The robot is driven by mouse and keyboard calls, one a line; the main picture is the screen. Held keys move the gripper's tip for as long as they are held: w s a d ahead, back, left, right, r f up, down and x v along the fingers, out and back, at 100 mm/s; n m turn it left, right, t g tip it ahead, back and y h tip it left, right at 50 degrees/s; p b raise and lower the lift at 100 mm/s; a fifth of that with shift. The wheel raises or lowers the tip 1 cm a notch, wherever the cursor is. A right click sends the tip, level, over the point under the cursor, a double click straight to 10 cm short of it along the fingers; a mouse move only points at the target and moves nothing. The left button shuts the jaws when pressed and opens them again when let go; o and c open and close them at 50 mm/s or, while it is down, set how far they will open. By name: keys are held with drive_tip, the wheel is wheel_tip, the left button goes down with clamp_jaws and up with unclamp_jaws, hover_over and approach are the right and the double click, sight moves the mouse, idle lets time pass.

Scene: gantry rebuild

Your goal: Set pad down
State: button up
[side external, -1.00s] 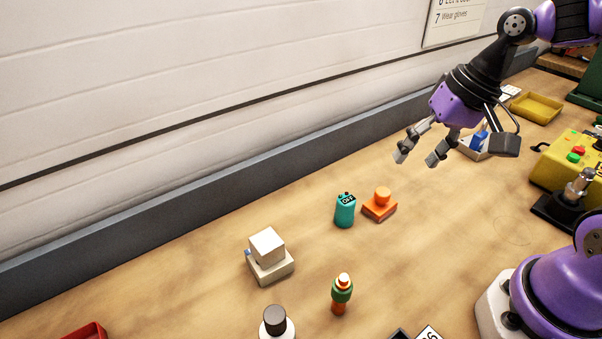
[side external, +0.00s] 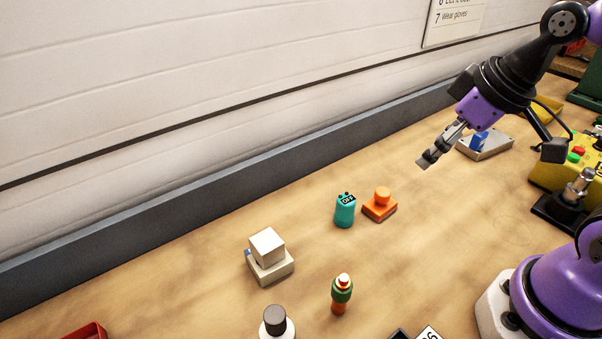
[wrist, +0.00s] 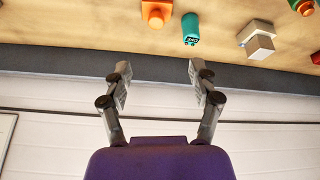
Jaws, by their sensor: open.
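Which object the task calls the pad cannot be told for certain. An orange square block with a round knob (side external: 380,205) sits flat on the bench; it also shows in the wrist view (wrist: 156,12). A whitish block (side external: 267,246) rests on a wider pale base (side external: 270,268), slightly turned on it; the wrist view shows this stack too (wrist: 257,40). My gripper (side external: 428,160) is in the air above the bench, up and right of the orange block. In the wrist view its two fingers (wrist: 158,75) are spread with nothing between them.
A teal device (side external: 345,211) stands beside the orange block. A green-and-orange bottle-like item (side external: 341,290) and a dark-capped white container (side external: 276,324) stand in front. A grey plate with a blue part (side external: 490,148) and a yellow control box (side external: 565,170) lie right. The wall borders the bench behind.

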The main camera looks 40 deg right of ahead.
sight(384, 191)
drive_tip(key=w+f+n+y, duration=0.1)
drive_tip(key=w+f+n, duration=0.1)
drive_tip(key=f, duration=0.1)
drive_tip(key=w+d+f+n+g+y, duration=0.1)
drive_tip(key=w+f+n, duration=0.1)
drive_tip(key=f+n, duration=0.1)
drive_tip(key=w+d+f+n+y, duration=0.1)
drive_tip(key=w+f+n, duration=0.1)
drive_tip(key=f, duration=0.1)
drive_tip(key=shift+w+f+g, duration=0.3)
drive_tip(key=shift+f+g, duration=0.05)
drive_tip(key=shift+g, duration=0.05)
drive_tip(key=x, duration=0.5)
drive_tip(key=shift+s+a+f, duration=0.15)
drive_tip(key=shift+s+a, duration=0.1)
drive_tip(key=shift+s, duration=0.05)
clamp_jaws()
